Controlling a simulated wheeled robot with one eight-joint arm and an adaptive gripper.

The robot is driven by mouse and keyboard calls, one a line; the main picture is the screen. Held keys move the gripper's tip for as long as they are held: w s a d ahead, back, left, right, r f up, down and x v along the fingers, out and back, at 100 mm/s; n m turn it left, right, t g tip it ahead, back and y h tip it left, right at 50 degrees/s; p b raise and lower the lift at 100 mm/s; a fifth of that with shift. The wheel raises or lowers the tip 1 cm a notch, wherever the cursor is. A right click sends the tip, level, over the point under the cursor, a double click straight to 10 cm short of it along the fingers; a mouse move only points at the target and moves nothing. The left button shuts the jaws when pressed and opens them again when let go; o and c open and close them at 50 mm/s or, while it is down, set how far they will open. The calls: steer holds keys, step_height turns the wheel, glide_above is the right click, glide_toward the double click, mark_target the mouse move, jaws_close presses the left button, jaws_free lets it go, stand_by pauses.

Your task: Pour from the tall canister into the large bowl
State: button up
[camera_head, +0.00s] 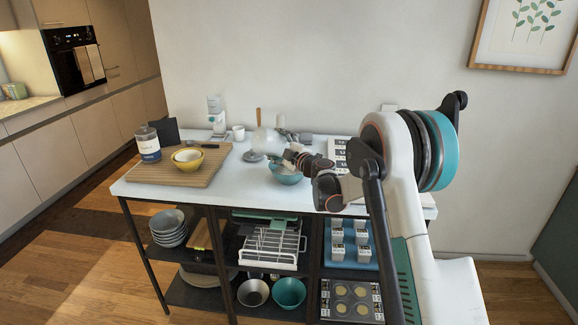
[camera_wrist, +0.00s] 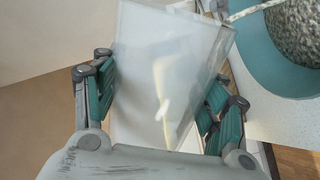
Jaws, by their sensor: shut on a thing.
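A pale, see-through tall canister (camera_wrist: 165,80) stands between the fingers of my gripper (camera_wrist: 162,68) in the wrist view. The fingers are shut on its sides. In the head view the canister (camera_head: 266,141) is a whitish shape at the tip of my gripper (camera_head: 291,154), over the table; its exact tilt and contents are hard to tell. The large bowl (camera_head: 286,176) is teal and sits on the white table just below my gripper, partly hidden by it. In the wrist view the bowl (camera_wrist: 262,65) is at the upper right, with a speckled grey area inside.
A white mug (camera_head: 238,133) and a dispenser bottle (camera_head: 215,118) stand at the back. Shelves below hold bowls and racks.

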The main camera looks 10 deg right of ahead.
steer(key=shift+d+r, duration=0.1)
steer(key=shift+d, duration=0.05)
steer(key=a+n, duration=0.1)
steer(key=f+n, duration=0.1)
steer(key=shift+s+a+f+n, duration=0.1)
steer(key=shift+s+a+n, duration=0.2)
steer(key=shift+a, duration=0.1)
steer(key=shift+f+n, duration=0.15)
steer(key=shift+n, duration=0.25)
